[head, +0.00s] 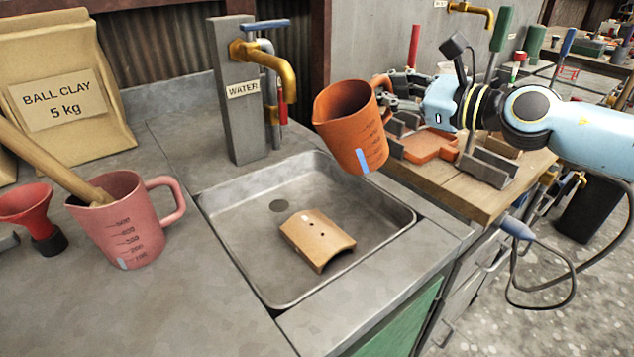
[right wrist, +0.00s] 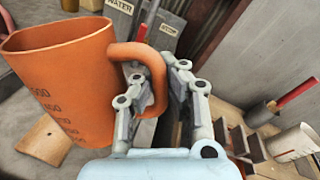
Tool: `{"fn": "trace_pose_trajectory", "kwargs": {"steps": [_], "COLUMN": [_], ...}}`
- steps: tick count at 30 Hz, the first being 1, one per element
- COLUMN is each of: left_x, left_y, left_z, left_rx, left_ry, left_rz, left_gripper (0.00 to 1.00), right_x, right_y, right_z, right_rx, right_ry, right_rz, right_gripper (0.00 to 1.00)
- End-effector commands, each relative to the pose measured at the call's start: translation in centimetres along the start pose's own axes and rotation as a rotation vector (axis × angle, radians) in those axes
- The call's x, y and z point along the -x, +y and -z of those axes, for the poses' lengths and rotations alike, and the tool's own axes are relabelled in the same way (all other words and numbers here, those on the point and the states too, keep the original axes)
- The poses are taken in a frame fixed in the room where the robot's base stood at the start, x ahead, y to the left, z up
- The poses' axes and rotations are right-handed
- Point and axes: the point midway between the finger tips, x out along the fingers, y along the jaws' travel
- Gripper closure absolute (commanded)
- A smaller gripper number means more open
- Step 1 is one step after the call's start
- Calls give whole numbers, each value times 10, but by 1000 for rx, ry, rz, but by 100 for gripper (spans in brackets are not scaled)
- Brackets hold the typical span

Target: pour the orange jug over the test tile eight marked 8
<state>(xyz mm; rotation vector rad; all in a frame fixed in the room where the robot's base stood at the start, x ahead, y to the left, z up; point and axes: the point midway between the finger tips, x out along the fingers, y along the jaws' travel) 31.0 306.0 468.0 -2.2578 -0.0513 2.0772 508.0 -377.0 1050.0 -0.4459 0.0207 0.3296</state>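The orange jug (head: 350,128) is held in the air above the right rear rim of the sink, tilted a little to the left. My right gripper (head: 385,85) is shut on its handle; the right wrist view shows the fingers (right wrist: 160,95) around the handle of the jug (right wrist: 65,85). A tan curved tile (head: 317,238) with small dark holes lies in the sink, below and left of the jug. No number 8 can be read on it. Part of the tile shows in the right wrist view (right wrist: 45,140). My left gripper is not in view.
The metal sink (head: 240,235) holds the tile. A pink jug (head: 125,225) with a wooden handle in it and a red funnel (head: 30,212) stand left. A brass tap (head: 270,65) on the WATER post (head: 237,120) rises behind. A wooden bench (head: 450,185) with trays is right.

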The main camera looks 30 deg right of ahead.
Motion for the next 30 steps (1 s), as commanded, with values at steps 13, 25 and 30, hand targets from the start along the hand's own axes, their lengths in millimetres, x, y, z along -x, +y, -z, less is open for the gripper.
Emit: {"fn": "trace_pose_trajectory", "kwargs": {"steps": [13, 25, 30], "left_x": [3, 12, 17], "left_y": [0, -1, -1], "left_z": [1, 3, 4], "left_rx": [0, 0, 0], "left_ry": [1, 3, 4], "left_rz": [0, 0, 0], "left_gripper": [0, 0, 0], "right_x": [0, 0, 0], "right_y": [-1, -2, -2], "right_z": [-2, -7, -8], "right_rx": [10, 43, 63], "right_ry": [-1, 6, 11], "right_rz": [1, 2, 2], "right_gripper": [100, 100, 100]}}
